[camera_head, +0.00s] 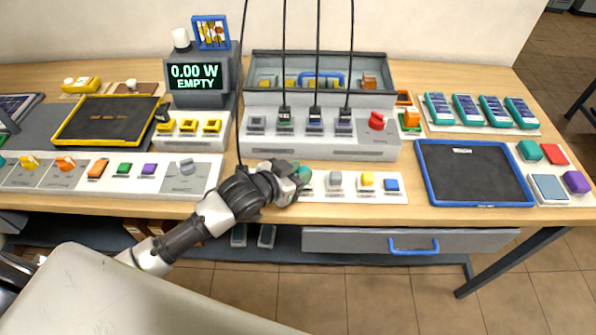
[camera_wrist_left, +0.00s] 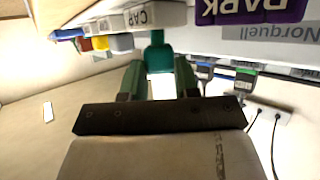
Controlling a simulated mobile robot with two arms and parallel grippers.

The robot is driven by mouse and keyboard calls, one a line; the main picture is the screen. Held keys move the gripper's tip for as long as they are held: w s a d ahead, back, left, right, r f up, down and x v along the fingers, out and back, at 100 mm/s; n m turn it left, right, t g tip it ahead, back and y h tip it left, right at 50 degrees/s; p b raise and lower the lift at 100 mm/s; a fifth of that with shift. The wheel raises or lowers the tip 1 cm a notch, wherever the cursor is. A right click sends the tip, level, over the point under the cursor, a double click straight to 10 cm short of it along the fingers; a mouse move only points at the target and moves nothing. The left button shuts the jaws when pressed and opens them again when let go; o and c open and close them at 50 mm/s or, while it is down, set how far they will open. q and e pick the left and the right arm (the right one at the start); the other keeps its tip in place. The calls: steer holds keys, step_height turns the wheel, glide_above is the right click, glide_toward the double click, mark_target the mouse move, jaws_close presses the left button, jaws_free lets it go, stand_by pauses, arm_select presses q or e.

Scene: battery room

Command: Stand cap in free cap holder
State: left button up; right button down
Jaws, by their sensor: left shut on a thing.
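My left gripper (camera_head: 292,184) is at the front edge of the bench, at the left end of a low white strip (camera_head: 350,197). It is shut on a teal cap (camera_head: 305,174), which also shows between the fingers in the left wrist view (camera_wrist_left: 158,56). Grey (camera_head: 335,179), yellow (camera_head: 367,179) and blue (camera_head: 391,185) pieces stand on the strip to the right. In the left wrist view a white block marked CAP (camera_wrist_left: 142,16) is close to the held cap; whether they touch I cannot tell. The gripper hides the strip's left end. My right gripper is not in view.
A white console (camera_head: 360,147) with a red knob (camera_head: 376,120) and hanging cables stands behind the strip. A blue-rimmed dark tray (camera_head: 475,202) lies to the right. A switch panel (camera_head: 205,172) is on the left. A drawer with a blue handle (camera_head: 413,247) hangs below.

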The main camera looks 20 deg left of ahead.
arm_select(q)
steer(key=shift+f, duration=0.4)
steer(key=shift+r, duration=0.2)
steer(key=shift+r+p, duration=0.6)
steer(key=shift+p, duration=0.2)
steer(key=shift+p, duration=0.35)
stand_by(0.4)
steer(key=shift+f+b, duration=0.5)
steer(key=shift+f, duration=0.3)
stand_by(0.4)
steer(key=o, duration=0.6)
